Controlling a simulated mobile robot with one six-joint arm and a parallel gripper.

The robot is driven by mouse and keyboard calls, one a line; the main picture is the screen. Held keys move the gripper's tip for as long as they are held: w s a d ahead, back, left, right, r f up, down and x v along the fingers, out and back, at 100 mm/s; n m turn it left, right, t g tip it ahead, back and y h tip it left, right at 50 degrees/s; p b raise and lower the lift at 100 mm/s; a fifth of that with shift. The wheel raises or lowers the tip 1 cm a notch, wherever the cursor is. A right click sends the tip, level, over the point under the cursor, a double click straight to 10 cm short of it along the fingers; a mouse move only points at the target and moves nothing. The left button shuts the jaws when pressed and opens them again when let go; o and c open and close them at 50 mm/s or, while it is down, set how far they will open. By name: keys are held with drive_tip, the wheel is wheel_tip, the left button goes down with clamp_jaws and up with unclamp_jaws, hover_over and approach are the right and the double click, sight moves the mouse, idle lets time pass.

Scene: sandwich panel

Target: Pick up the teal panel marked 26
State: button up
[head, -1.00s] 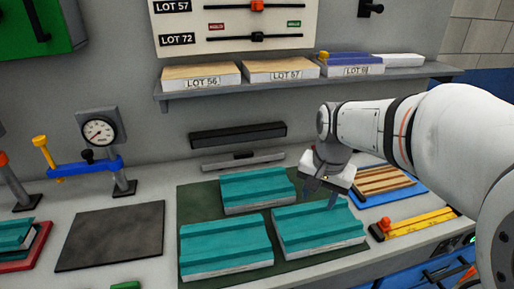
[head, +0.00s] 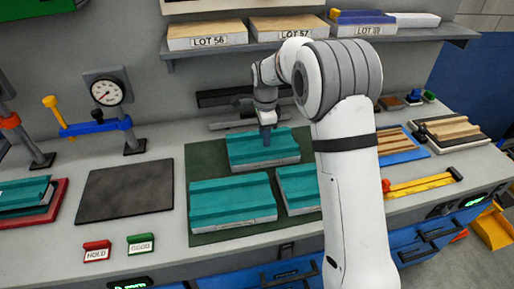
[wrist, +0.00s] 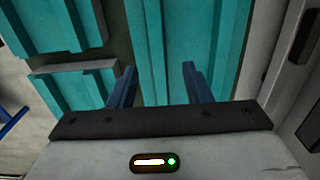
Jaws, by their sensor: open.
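Three teal ridged panels lie on a dark green mat (head: 205,160): a back one (head: 247,151), a front-left one (head: 232,196) and a front-right one (head: 296,186), partly behind my arm. No number can be read on any of them, so I cannot tell which is 26. My gripper (head: 266,137) points down at the back panel. In the wrist view my open gripper (wrist: 158,78) has its two blue fingers apart over a teal panel (wrist: 222,45), with nothing held. Whether the fingers touch it is unclear.
A dark square mat (head: 125,191) and a red tray (head: 60,200) with teal pieces lie left. HOLD (head: 96,251) and GOOD (head: 141,244) blocks stand in front. A gauge stand (head: 107,92) is behind. A shelf (head: 200,51) holding LOT panels overhangs the back.

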sight(265, 151)
drive_tip(key=f, duration=0.2)
drive_tip(key=f+p, duration=0.1)
drive_tip(key=shift+s+d+f, duration=0.1)
drive_tip(key=shift+s+f, duration=0.25)
drive_tip(key=shift+s, duration=0.05)
drive_tip(key=shift+f, duration=0.6)
drive_tip(key=shift+c, duration=0.5)
clamp_jaws()
